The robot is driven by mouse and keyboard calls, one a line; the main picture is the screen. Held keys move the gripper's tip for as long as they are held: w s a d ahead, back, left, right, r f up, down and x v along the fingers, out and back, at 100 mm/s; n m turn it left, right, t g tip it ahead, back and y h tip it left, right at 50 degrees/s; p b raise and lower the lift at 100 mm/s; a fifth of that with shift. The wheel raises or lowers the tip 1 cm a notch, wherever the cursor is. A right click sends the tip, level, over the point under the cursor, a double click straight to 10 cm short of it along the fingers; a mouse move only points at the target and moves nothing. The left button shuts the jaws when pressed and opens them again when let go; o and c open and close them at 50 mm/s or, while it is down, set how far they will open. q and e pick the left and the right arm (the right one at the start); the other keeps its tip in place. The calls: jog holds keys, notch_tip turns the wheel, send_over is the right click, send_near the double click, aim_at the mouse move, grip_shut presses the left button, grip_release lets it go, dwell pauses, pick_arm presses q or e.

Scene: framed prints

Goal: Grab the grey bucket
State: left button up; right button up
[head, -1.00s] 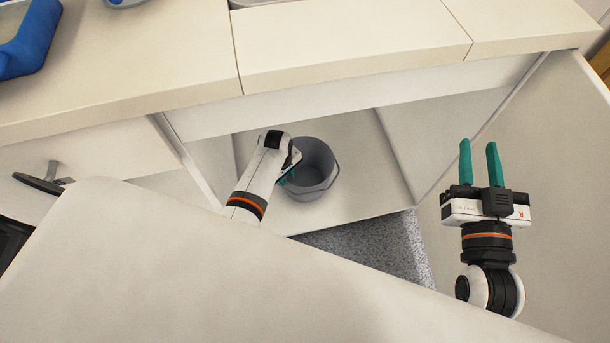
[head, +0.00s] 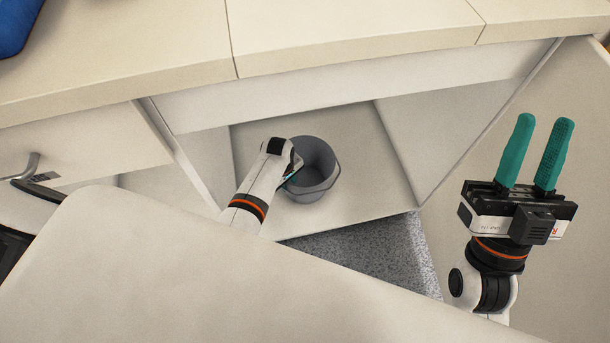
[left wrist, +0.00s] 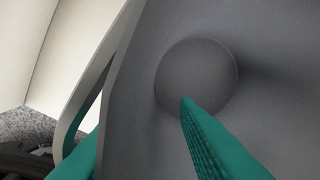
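The grey bucket (head: 318,170) stands upright on the floor of the open cabinet, in the middle of the head view. My left gripper (head: 292,172) is at the bucket's left rim, mostly hidden behind its own wrist. In the left wrist view, the grey bucket (left wrist: 150,130) fills most of the picture. One teal finger of my left gripper (left wrist: 140,130) is over its inside, the other outside the rim, with a gap between them. Whether either finger touches the wall is unclear. My right gripper (head: 544,135) is open and empty at the right.
A beige counter (head: 350,40) runs above the cabinet. A large pale panel (head: 250,280) crosses the foreground below the left arm. The open cabinet door (head: 560,90) stands behind the right gripper. Speckled grey flooring (head: 370,255) shows below the cabinet.

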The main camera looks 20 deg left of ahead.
pick_arm(q)
jog(key=shift+f, duration=0.25)
dwell(0.5)
jog(key=shift+c, duration=0.6)
grip_shut()
dwell(0.7)
